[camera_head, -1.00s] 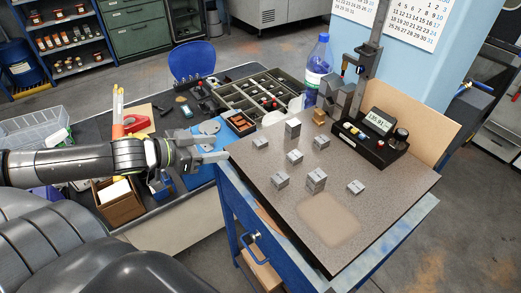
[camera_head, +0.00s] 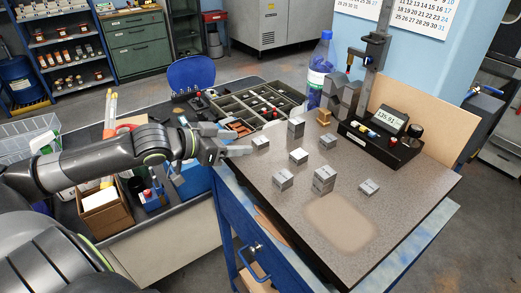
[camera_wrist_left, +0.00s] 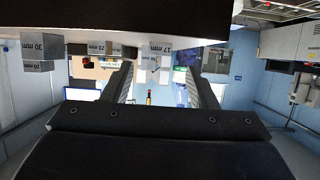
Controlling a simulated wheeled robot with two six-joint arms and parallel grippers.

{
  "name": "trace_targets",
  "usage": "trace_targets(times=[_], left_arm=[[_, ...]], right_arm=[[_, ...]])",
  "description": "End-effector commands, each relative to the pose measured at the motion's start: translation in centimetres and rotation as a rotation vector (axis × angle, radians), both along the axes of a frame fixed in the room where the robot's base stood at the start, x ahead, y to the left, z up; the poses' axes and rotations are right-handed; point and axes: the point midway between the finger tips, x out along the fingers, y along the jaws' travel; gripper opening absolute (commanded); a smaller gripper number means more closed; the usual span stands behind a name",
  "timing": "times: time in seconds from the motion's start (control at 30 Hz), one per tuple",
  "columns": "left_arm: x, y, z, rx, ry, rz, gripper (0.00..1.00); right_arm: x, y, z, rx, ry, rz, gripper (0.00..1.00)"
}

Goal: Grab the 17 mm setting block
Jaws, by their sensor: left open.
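Several grey setting blocks stand on the speckled plate (camera_head: 400,215). In the left wrist view, which is upside down, the block marked 17 mm (camera_wrist_left: 160,46) lies ahead, roughly between my fingers and apart from them. Blocks marked 30 mm (camera_wrist_left: 38,46) and 23 mm (camera_wrist_left: 95,49) are to its left. Labels are unreadable in the head view, so I cannot tell surely which block there is the 17 mm one. My left gripper (camera_head: 238,142) is open and empty at the plate's left edge, close to the nearest small block (camera_head: 260,142). My right gripper is not in view.
Other blocks stand close by, including a stacked-looking one (camera_head: 324,180) and a tall one (camera_head: 296,128). A height gauge with a display (camera_head: 388,125) and a blue-capped bottle (camera_head: 320,70) are at the back. The plate's front right is clear.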

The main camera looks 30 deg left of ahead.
Motion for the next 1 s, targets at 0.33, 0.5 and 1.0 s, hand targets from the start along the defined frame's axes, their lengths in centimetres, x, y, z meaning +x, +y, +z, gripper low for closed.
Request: trace_targets(times=[0.33,0.5,1.0], left_arm=[[1.0,-0.6,-0.4,-0.002,0.001,-0.006,0.53],[2.1,-1.0,-0.7,-0.007,0.0,-0.006,0.53],[5.2,-2.3,-1.9,-0.003,0.003,-0.007,0.53]], right_arm=[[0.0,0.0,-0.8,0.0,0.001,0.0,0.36],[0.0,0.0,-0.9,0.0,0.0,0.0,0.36],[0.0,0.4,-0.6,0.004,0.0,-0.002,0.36]])
